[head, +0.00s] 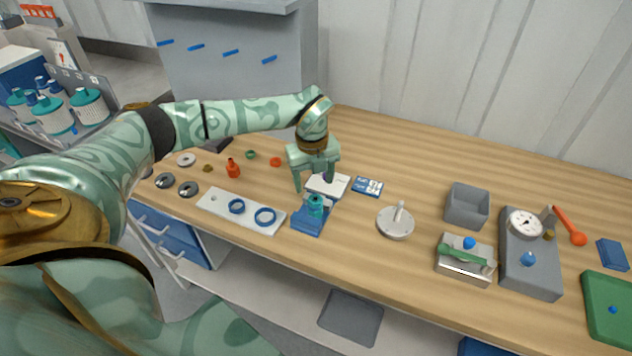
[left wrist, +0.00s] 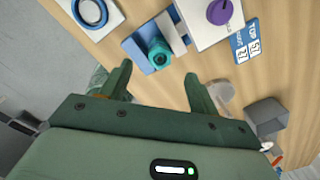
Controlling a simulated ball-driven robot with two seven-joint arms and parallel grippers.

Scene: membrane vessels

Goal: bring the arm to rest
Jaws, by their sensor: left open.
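My left arm (head: 235,117) reaches in from the left over the wooden bench. Its green gripper (head: 316,182) hangs jaws-down, open and empty, near a blue fixture (head: 308,222) with a teal knob-like part (head: 316,204). In the left wrist view the open fingers (left wrist: 158,76) point towards that teal part (left wrist: 157,55), with nothing between them. A white box with a purple knob (left wrist: 219,12) lies close by; in the head view the fingers partly cover the box (head: 338,181). My right gripper is not in view.
A white plate (head: 215,208) with blue rings lies left of the fixture. A blue card (head: 368,186), a round white piece (head: 395,225), a grey bin (head: 467,205) and a gauge block (head: 530,265) stand to the right. The bench's back middle (head: 400,140) is clear.

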